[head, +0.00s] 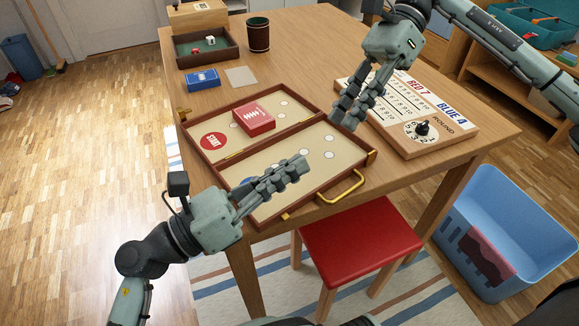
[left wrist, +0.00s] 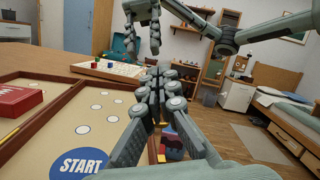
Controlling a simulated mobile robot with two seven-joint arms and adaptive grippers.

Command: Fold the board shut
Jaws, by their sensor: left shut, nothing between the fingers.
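The folding game board (head: 212,170) lies open and flat on the table, two brown-framed halves with cream insides meeting at a hinge line. A red card box (head: 253,121) rests on the far half near a red START circle. A brass handle (head: 341,188) sticks out from the near half's front edge. My left gripper (head: 300,166) is shut and empty above the near half, hiding part of it; in the left wrist view (left wrist: 158,75) its fingers are together. My right gripper (head: 355,112) hangs open and empty between the board and the scoreboard, fingers apart.
The scoreboard (head: 407,142) with a dial lies right of the board. A blue card box (head: 202,79), a paper square (head: 241,76), a dice tray (head: 206,57) and a dark cup (head: 258,35) stand behind it. A red stool (head: 361,238) and a blue bin (head: 497,235) are below the table's front.

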